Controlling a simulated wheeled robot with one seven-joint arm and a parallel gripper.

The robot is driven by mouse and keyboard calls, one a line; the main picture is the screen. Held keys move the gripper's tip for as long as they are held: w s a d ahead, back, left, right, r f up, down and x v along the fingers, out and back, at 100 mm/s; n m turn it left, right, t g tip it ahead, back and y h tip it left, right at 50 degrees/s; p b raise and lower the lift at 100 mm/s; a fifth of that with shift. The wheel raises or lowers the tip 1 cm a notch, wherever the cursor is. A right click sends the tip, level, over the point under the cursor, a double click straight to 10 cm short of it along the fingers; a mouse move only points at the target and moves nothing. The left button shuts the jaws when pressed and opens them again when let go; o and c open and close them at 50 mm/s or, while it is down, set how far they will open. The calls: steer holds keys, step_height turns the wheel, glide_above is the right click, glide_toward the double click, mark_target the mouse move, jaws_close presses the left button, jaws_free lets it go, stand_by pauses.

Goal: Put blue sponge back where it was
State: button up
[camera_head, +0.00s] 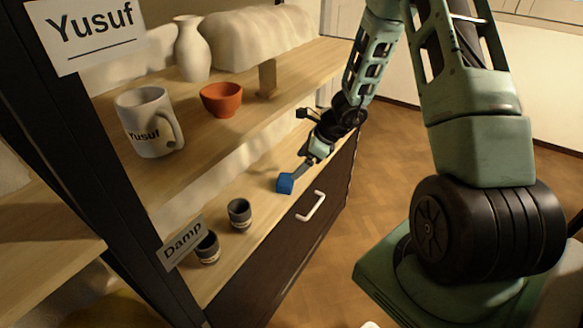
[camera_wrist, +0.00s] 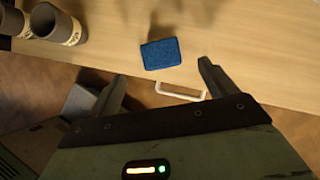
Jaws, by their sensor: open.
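The blue sponge (camera_head: 285,184) lies on the lower wooden shelf, near its front edge and to the right of two dark cups. In the wrist view the sponge (camera_wrist: 161,54) lies flat on the wood, beyond my fingertips and between their lines. My gripper (camera_head: 303,172) is just above and beside the sponge in the head view. In the wrist view my gripper (camera_wrist: 162,70) is open with its two fingers spread and nothing between them. I cannot tell from these views whether a finger touches the sponge.
Two dark cups (camera_head: 239,214) (camera_head: 207,247) stand on the lower shelf by the "Damp" sign (camera_head: 183,241). A white drawer handle (camera_head: 311,206) sits below the shelf edge. The upper shelf holds a "Yusuf" mug (camera_head: 148,122), an orange bowl (camera_head: 221,99) and a white vase (camera_head: 191,49).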

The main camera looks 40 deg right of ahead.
steer(key=v, duration=0.3)
steer(key=shift+f, duration=0.1)
stand_by(0.6)
